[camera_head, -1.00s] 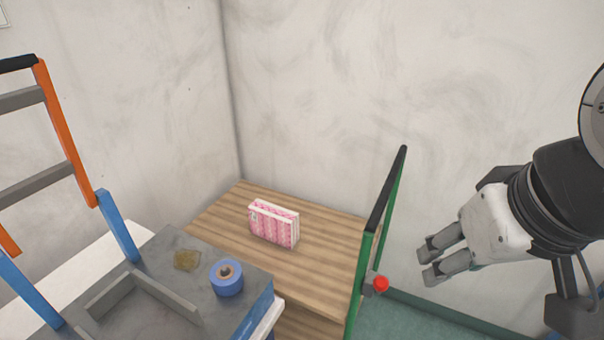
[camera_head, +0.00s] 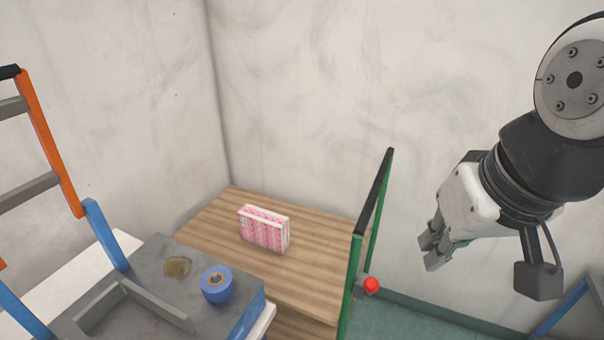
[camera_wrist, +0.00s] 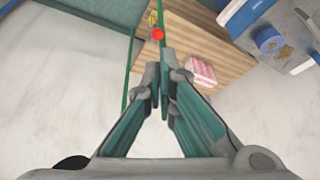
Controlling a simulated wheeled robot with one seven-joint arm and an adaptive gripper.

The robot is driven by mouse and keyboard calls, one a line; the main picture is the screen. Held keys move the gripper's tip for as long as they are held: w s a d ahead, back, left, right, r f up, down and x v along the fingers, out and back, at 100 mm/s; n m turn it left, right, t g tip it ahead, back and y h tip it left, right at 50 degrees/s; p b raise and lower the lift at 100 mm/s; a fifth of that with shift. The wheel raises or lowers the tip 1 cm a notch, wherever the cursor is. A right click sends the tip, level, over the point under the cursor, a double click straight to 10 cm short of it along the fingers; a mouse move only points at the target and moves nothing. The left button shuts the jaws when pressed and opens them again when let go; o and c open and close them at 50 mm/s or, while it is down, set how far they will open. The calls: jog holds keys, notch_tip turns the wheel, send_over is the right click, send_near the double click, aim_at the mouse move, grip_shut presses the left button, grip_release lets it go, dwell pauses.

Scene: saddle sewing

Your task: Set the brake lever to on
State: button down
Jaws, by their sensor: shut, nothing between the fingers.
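My gripper (camera_head: 430,252) is in the air to the right of the knob and a little higher in the head view, tilted down, shut and empty. In the wrist view, my gripper (camera_wrist: 160,75) has its fingertips together, and the red knob (camera_wrist: 158,34) shows just beyond them. The gripper appears apart from the knob.
A wooden cart deck (camera_head: 310,270) carries a pink and white box (camera_head: 264,230). A grey work surface (camera_head: 150,265) at left holds a blue roll (camera_head: 217,286) and a yellowish lump (camera_head: 177,267). An orange and blue rack (camera_head: 50,150) stands far left. Bare wall lies behind my gripper.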

jog(key=w+m+g+y+p, duration=0.1)
jog(key=w+m+g+p, duration=0.1)
jog(key=w, duration=0.4)
jog(key=m+p, duration=0.1)
jog(key=m, duration=0.1)
send_over(370, 289)
jog(key=s+d, duration=0.2)
jog(key=d, duration=0.1)
jog(key=f, duration=0.1)
jog(key=w+d+f+m+g+p, duration=0.3)
jog(key=w+d+f, duration=0.2)
jog(key=w+f, duration=0.45)
jog(key=s+a+f+p, duration=0.1)
jog(key=s+a+f, duration=0.1)
jog(key=f, duration=0.4)
jog(key=s+a+f+p, duration=0.1)
jog(key=a+f, duration=0.1)
jog(key=f, duration=0.5)
jog(key=shift+s+f+y+p, duration=0.2)
jog(key=shift+s+y+p, duration=0.1)
jog(key=shift+s+p, duration=0.1)
jog(key=shift+a+t, duration=0.15)
jog(key=shift+t, duration=0.15)
